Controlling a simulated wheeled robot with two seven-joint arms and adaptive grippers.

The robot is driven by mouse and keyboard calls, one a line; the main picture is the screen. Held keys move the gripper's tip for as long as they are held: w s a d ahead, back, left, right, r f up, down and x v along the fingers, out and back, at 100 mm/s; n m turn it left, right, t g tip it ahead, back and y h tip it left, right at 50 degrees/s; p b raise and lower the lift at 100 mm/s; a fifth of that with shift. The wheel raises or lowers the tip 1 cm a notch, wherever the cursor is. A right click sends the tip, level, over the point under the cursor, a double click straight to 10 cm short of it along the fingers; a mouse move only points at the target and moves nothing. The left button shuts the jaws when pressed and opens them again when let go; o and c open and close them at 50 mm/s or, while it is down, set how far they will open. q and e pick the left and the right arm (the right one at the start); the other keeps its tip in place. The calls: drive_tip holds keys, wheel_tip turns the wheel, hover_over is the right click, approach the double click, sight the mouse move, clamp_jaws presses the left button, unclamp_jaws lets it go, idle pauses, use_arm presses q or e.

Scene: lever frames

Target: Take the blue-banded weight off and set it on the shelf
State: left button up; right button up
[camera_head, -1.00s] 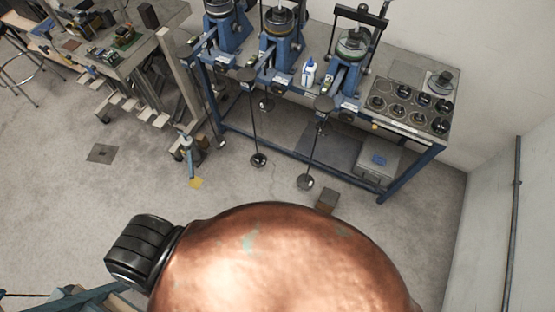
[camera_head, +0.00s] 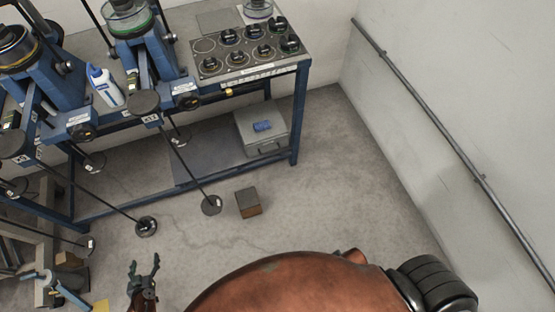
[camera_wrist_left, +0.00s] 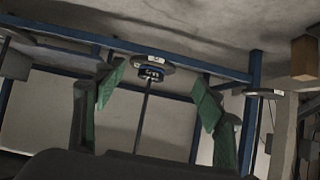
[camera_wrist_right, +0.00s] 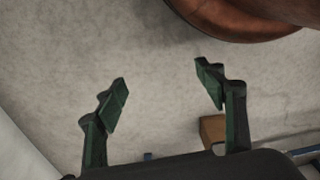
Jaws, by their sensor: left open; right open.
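In the left wrist view a weight with a blue band (camera_wrist_left: 151,74) and a pale label sits on a thin rod, framed between the fingers of my open left gripper (camera_wrist_left: 160,78). The fingers look apart from it. In the head view my left gripper (camera_head: 144,265) is at the bottom left, below the rods with dark end discs (camera_head: 211,205). I cannot tell there which disc has the blue band. A grey shelf panel (camera_head: 205,160) lies low under the bench. My right gripper (camera_wrist_right: 161,75) is open and empty over bare floor in the right wrist view.
The bench holds blue lever stands (camera_head: 150,55), a white bottle (camera_head: 105,88) and a rack of dark weights (camera_head: 225,66). A grey box (camera_head: 262,130) stands under it. A brown block (camera_head: 248,202) is on the floor. A wall rail (camera_head: 430,125) runs at right.

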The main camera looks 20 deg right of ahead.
sight(143, 226)
use_arm(q)
drive_tip(key=w+b, duration=0.3)
drive_tip(key=w, duration=0.1)
drive_tip(key=w+f+t+b, duration=0.1)
drive_tip(key=w+b, duration=0.2)
drive_tip(key=w, duration=0.2)
drive_tip(key=w+d+t+b, duration=0.1)
drive_tip(key=w+b, duration=0.2)
drive_tip(key=w, duration=0.1)
drive_tip(key=shift+w+f+h, duration=0.25)
drive_tip(key=shift+w+h, duration=0.15)
drive_tip(key=b+x, duration=0.1)
drive_tip(key=x, duration=0.1)
drive_tip(key=b+x, duration=0.1)
drive_tip(key=x, duration=0.1)
drive_tip(key=shift+w+f, duration=0.1)
drive_tip(key=shift+f, duration=0.35)
drive_tip(key=shift+w, duration=0.35)
use_arm(e)
drive_tip(key=w+a+f+t+y, duration=0.1)
drive_tip(key=w+a+f, duration=0.1)
drive_tip(key=w+a, duration=0.2)
drive_tip(key=shift+w+a+f+t+y, duration=0.15)
drive_tip(key=shift+w+f+t+y, duration=0.15)
drive_tip(key=shift+f+t, duration=0.1)
use_arm(q)
drive_tip(key=shift+c, duration=0.7)
drive_tip(key=c, duration=1.3)
drive_tip(key=shift+t, duration=0.3)
